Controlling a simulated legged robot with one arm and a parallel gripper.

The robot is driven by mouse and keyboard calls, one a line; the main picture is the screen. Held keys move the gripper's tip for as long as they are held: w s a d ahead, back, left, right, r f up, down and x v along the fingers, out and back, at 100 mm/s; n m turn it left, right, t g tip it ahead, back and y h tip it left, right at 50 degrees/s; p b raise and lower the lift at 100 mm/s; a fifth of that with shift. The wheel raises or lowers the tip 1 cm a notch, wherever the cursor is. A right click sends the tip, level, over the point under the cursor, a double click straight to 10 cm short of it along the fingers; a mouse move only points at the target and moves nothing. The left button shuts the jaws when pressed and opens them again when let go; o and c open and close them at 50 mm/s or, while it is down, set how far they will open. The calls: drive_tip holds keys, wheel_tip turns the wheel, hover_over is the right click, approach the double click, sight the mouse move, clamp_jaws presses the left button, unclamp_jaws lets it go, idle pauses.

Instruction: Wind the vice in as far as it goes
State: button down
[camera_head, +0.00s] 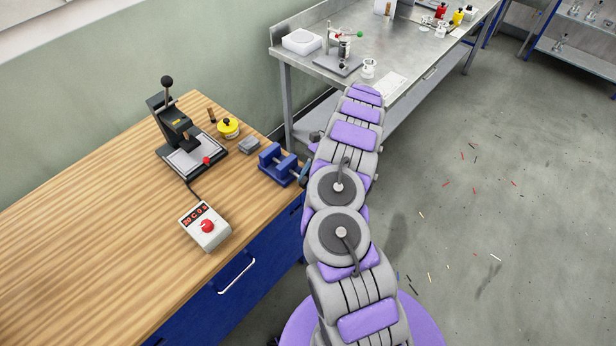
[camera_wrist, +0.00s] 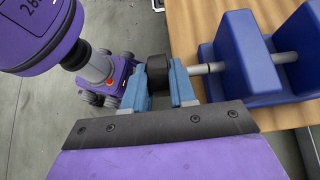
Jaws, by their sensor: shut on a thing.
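The blue vice (camera_head: 272,160) sits at the right edge of the wooden bench, and it also shows large in the wrist view (camera_wrist: 243,55). Its two blue blocks stand apart, with a bare metal rod crossing the gap. A metal screw shaft (camera_wrist: 207,68) comes out of the near block and ends in a dark round knob (camera_wrist: 157,73). My gripper (camera_wrist: 158,84) is shut on this knob, with one blue-grey finger on each side. In the head view my arm reaches over to the vice and hides most of the gripper.
On the wooden bench (camera_head: 95,235) stand a black lever press (camera_head: 178,128), a yellow round item (camera_head: 228,127), a grey block (camera_head: 249,146) and a control box with a red button (camera_head: 205,226). A metal table (camera_head: 400,60) with labware stands behind. Floor at right is open, with small scraps.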

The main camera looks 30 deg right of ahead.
drive_tip(key=shift+w+y+p, duration=0.1)
drive_tip(key=shift+y+p, duration=0.2)
drive_tip(key=shift+y, duration=0.1)
idle(0.3)
drive_tip(key=c, duration=1.1)
unclamp_jaws()
drive_tip(key=shift+f, duration=0.1)
drive_tip(key=shift+o, duration=0.5)
